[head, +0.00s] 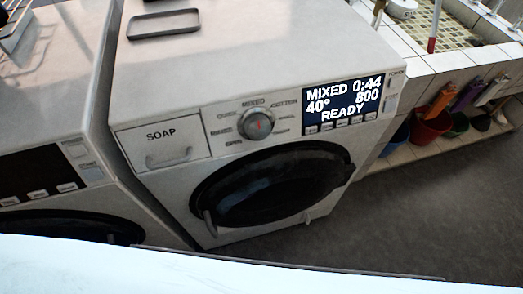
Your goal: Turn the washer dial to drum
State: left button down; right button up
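The white washer (268,45) stands in the middle of the head view. Its round silver dial (257,124) sits on the front panel, between the soap drawer (163,143) and the display. The dial has a small red mark, and its surrounding labels include "MIXED" above it; most others are too small to read. The display (342,101) reads "MIXED 0:44, 40°, 800, READY". The dark round door (270,187) below is shut. Neither of my grippers is in view.
A second machine (50,130) stands close on the left. A dark tray (164,23) lies on the washer top. A tiled sink (450,35) and a low shelf with coloured bowls (431,128) are at right. Grey floor (400,215) is clear in front.

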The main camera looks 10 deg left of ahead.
aim_at(257, 126)
jog(key=k, duration=0.85)
jog(key=u, duration=2.05)
jog(key=i, duration=1.3)
jog(key=z, duration=2.05)
